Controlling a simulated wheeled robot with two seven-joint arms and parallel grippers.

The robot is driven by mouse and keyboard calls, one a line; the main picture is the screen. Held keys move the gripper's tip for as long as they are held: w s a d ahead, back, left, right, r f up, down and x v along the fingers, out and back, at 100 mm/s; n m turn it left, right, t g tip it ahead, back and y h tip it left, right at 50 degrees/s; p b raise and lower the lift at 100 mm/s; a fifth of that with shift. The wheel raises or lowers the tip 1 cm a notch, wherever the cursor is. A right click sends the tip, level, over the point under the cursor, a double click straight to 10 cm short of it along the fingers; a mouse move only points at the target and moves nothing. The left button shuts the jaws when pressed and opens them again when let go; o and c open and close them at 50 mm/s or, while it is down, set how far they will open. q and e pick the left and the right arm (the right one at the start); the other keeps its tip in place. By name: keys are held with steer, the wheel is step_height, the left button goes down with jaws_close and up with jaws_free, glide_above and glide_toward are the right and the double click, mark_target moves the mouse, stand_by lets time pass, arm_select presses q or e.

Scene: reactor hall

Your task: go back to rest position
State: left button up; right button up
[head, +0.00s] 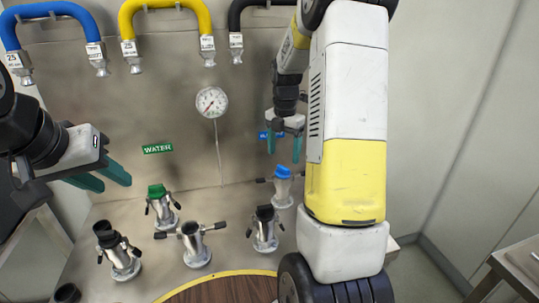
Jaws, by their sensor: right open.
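My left gripper (116,185) is at the left edge, with its two teal fingers pointing right and apart. It is empty, in front of the steel panel. My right gripper (284,156) hangs with its teal fingers pointing down and apart, above the blue-capped fitting (282,173) and in front of a blue label (264,135) that it partly covers. No object shows between its fingers. My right arm fills the right of the middle and hides part of the panel.
The steel panel (130,105) carries a gauge (211,102), a green WATER label (158,149) and blue (55,10), yellow (165,5) and black hoses (236,14). Several metal fittings stand below, including a green-capped one (161,205). A round wooden top (225,291) is in front. A table (520,262) is at right.

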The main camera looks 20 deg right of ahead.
steer(key=shift+r, duration=0.65)
steer(key=shift+a+r, duration=0.15)
steer(key=shift+r, duration=0.1)
steer(key=s+a+r+m+t, duration=0.2)
steer(key=s+a+r+m, duration=0.2)
steer(key=s+m, duration=0.3)
steer(key=s+a+r+m+t+y, duration=0.1)
steer(key=s+a+r+m, duration=0.3)
steer(key=s+m, duration=0.4)
steer(key=s+a+r+m+t+y, duration=0.1)
steer(key=s+a+r+m+t, duration=0.2)
steer(key=s+m, duration=0.5)
step_height(320, 180, up, 2)
steer(key=shift+a+r+m, duration=0.25)
steer(key=shift+a+m, duration=0.35)
steer(key=shift+a, duration=0.05)
